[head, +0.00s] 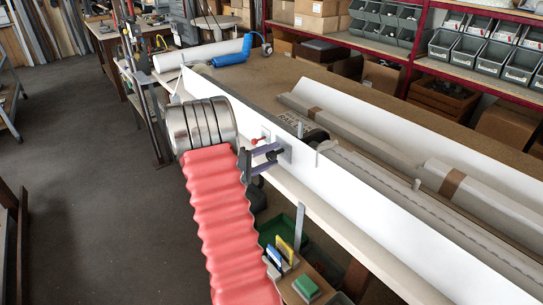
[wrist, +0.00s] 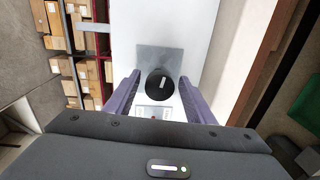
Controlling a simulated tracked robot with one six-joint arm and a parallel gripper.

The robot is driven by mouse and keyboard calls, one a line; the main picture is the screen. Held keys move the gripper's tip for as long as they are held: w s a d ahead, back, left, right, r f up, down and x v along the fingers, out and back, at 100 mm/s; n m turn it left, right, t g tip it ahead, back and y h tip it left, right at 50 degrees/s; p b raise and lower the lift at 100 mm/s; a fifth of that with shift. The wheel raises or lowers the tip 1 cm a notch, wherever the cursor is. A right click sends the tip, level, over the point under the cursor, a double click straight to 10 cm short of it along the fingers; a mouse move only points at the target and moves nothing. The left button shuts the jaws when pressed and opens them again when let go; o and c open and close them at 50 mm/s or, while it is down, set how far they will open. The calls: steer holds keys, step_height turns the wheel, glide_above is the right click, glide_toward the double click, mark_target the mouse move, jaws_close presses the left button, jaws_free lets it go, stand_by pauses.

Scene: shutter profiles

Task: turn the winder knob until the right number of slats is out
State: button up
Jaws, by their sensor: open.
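The winder knob (wrist: 160,84) is round and black with a pale mark. It sits on a grey square plate (wrist: 150,55) on a white panel in the wrist view. My gripper (wrist: 160,77) is open, with one purple finger on each side of the knob. Gaps show between the fingers and the knob. In the head view my gripper (head: 272,157) reaches the grey plate (head: 286,153) from the left, and the fingers partly hide the knob. A small white label shows below the knob in the wrist view; its writing is too small to read. I cannot make out how many slats are out.
A long white panel (head: 400,225) runs along the bench edge. A small red-tipped part (head: 254,142) sits beside the plate. Long wrapped profiles (head: 480,195) lie behind it. A green bin (head: 272,230) and small boxes are below. Open floor (head: 90,140) lies to the left.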

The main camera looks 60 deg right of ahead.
steer(key=v, duration=1.3)
steer(key=shift+w+d, duration=0.1)
steer(key=s+a+f+n+y, duration=0.2)
steer(key=s+a+f+y, duration=0.15)
steer(key=f, duration=0.25)
steer(key=s+a+y, duration=0.3)
steer(key=a+y, duration=0.2)
steer(key=a, duration=0.5)
steer(key=w+a+r+n+t+y, duration=0.15)
steer(key=a+r+t, duration=0.25)
steer(key=a, duration=0.7)
steer(key=w+a+r+n+t+y, duration=0.1)
steer(key=a+r+t+y, duration=0.25)
steer(key=a, duration=0.75)
steer(key=s+a+r+n+t+y, duration=0.1)
steer(key=a+r+t, duration=0.4)
steer(key=a+r, duration=0.6)
steer(key=shift+s+a+t+y, duration=0.35)
steer(key=shift+s+a+y, duration=0.1)
steer(key=shift+a+y, duration=0.15)
